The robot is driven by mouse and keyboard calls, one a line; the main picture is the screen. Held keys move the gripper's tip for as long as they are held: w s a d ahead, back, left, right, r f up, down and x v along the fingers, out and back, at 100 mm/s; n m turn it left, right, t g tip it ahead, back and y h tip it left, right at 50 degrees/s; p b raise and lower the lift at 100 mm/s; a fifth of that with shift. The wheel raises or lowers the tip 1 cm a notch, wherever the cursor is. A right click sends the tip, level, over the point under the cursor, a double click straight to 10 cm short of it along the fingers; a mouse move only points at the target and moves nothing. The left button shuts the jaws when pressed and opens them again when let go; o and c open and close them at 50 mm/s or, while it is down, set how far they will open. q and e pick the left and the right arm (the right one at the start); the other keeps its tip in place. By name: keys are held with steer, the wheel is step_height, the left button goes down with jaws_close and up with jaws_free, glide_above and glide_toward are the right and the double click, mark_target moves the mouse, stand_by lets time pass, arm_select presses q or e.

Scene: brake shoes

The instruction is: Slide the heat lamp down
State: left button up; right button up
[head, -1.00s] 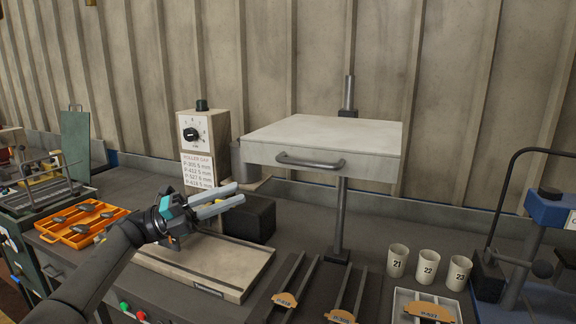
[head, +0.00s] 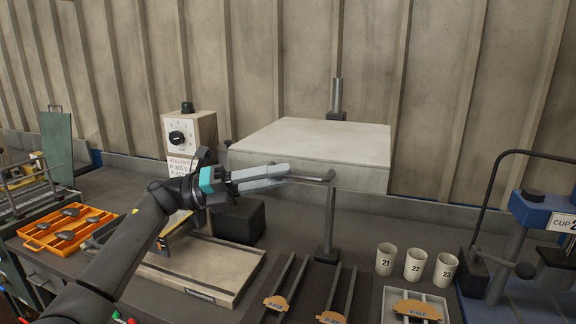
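The heat lamp (head: 310,140) is a flat white box, raised above the bench on a dark vertical post (head: 328,225). A grey bar handle (head: 322,177) runs along its front face. My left gripper (head: 288,176) is in front of the lamp's front face, its fingers pointing right and overlapping the left part of the handle. The fingers hide that part of the handle, so I cannot tell whether they touch it or are shut on it. My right gripper is not in view.
Numbered cups (head: 414,264) stand to the right, beside a blue press (head: 540,215). An orange tray (head: 68,232) and a dial box (head: 190,131) are at left.

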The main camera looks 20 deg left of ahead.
arm_select(q)
steer(key=shift+x, duration=1.15)
jaws_close()
stand_by(0.6)
